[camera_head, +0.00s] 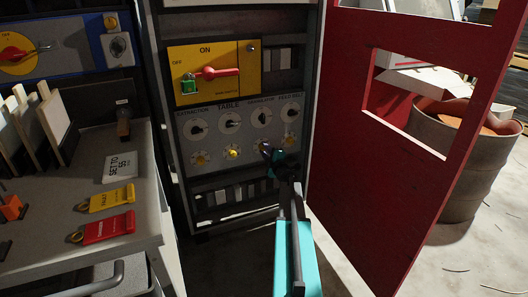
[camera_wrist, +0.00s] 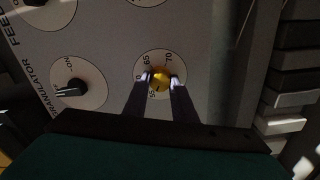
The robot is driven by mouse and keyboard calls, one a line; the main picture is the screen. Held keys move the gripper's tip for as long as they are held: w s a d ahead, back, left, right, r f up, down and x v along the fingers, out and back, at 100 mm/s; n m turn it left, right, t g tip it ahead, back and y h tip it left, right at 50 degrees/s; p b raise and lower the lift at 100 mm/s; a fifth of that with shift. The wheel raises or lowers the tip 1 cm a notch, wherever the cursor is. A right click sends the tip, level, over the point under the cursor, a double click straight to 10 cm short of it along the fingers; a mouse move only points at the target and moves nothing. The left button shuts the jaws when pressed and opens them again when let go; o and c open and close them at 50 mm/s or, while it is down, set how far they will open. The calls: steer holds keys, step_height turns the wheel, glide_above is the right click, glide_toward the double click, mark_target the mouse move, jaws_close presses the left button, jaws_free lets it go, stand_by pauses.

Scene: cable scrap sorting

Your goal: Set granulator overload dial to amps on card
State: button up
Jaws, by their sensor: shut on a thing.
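The grey control panel (camera_head: 214,143) has a row of selector switches above a row of small yellow dials. The granulator overload dial (camera_wrist: 160,81) is a yellow knob on a round white scale with numbers around it; 65 and 70 seem legible. My gripper (camera_wrist: 162,79) is shut on this knob, one fingertip on each side. In the head view my gripper (camera_head: 268,151) reaches the third dial column and partly hides that dial. The white card (camera_head: 119,167) lies on the side bench, its text upside down, seemingly "SET TO"; I cannot read its amps surely.
A yellow plate with a red main switch handle (camera_head: 217,72) and a green padlock (camera_head: 189,87) is above the panel. Yellow (camera_head: 108,201) and red (camera_head: 105,228) tags lie on the bench. The open red door (camera_head: 385,160) stands close right of my arm. A rusty drum (camera_head: 462,165) is beyond.

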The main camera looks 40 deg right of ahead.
steer(key=shift+w, duration=0.15)
steer(key=o, duration=1)
steer(key=shift+o, duration=0.2)
steer(key=shift+s, duration=0.2)
steer(key=p+v, duration=0.3)
steer(key=v, duration=1)
steer(key=shift+s+a, duration=0.2)
steer(key=shift+s, duration=0.05)
steer(key=shift+f, duration=0.1)
